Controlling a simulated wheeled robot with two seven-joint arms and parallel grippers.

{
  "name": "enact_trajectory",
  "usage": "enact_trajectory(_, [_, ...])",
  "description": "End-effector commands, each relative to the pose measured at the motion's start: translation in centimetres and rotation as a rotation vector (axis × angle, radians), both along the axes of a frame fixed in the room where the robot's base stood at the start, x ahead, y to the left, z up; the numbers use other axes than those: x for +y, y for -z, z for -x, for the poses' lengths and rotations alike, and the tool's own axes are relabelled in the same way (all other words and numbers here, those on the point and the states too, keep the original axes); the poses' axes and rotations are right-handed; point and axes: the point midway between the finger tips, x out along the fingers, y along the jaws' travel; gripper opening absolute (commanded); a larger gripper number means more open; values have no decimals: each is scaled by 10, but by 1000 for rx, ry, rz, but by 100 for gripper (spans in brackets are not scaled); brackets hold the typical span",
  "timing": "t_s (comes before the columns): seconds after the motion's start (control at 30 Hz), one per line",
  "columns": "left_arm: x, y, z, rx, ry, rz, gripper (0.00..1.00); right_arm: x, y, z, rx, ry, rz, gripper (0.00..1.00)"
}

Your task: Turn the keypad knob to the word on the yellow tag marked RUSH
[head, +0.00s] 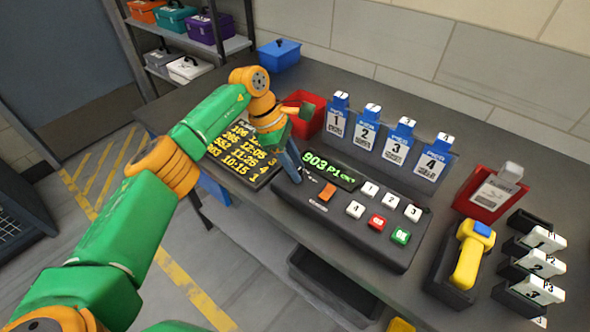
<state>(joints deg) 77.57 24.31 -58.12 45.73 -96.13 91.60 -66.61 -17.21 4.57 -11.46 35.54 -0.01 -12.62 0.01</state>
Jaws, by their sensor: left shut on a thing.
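The dark keypad (347,222) lies on the bench, with a green-lit display (330,171) reading "903" and a word like "Pick". My left gripper (293,174) reaches down to the left end of the keypad, beside the display. It is shut on what appears to be the knob, which the fingers hide; its pointing direction cannot be read. No yellow tag marked RUSH can be made out. A white tag (494,194) with small unreadable print stands in a red holder (477,207) at the right. My right gripper is not in view.
A board with yellow figures (246,176) lies left of the keypad. Blue numbered tags (366,127) stand behind it, beside a red bin (318,117). A yellow handheld device (468,262) and white numbered blocks (541,264) are at the right. A dark bin (330,290) sits below the bench.

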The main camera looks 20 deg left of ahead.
Motion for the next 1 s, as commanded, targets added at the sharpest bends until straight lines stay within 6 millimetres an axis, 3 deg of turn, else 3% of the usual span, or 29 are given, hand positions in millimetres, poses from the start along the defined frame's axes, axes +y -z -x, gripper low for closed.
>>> enact_trajectory(0.63, [0, 1, 0, 2, 51, -2, 0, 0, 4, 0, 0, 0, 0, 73])
enact_trajectory(0.67, [0, 1, 0, 2, 51, -2, 40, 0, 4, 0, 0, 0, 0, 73])
enact_trajectory(0.73, [0, 1, 0, 2, 51, -2, 59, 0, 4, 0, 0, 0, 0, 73])
enact_trajectory(0.77, [0, 1, 0, 2, 51, -2, 64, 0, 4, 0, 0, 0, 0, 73])
enact_trajectory(1.0, [0, 0, 0, 1, 51, -2, 64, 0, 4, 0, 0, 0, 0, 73])
